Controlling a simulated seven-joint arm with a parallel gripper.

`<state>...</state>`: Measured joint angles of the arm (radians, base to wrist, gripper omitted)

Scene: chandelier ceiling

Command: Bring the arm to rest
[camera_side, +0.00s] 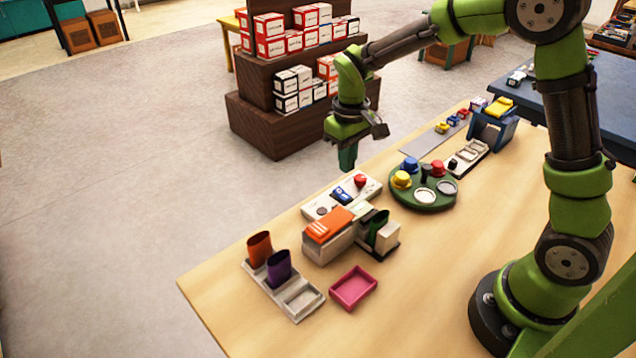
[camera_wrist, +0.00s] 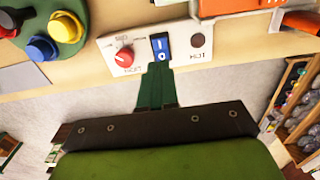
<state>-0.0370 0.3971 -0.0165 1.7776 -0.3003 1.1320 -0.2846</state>
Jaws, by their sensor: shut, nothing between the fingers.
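My green arm reaches over the wooden table (camera_side: 420,285) from its right side. My gripper (camera_side: 347,168) points down with its green fingers together, empty, near the table's far edge. In the side view it is just behind and above a white control panel (camera_side: 322,206) with a red knob (camera_side: 360,181) and a blue switch (camera_side: 341,194). In the wrist view the closed fingertips (camera_wrist: 160,72) are just below the blue rocker switch (camera_wrist: 160,47), with the red knob (camera_wrist: 124,57) to the left. I cannot tell whether the fingers touch the panel.
A green round tray (camera_side: 432,205) with coloured pieces stands right of the panel. Nearer are an orange-topped box (camera_side: 328,227), a pink tray (camera_side: 353,289) and a holder with orange (camera_side: 259,248) and purple cups (camera_side: 279,266). A stepped shelf of boxes (camera_side: 262,125) stands beyond the table.

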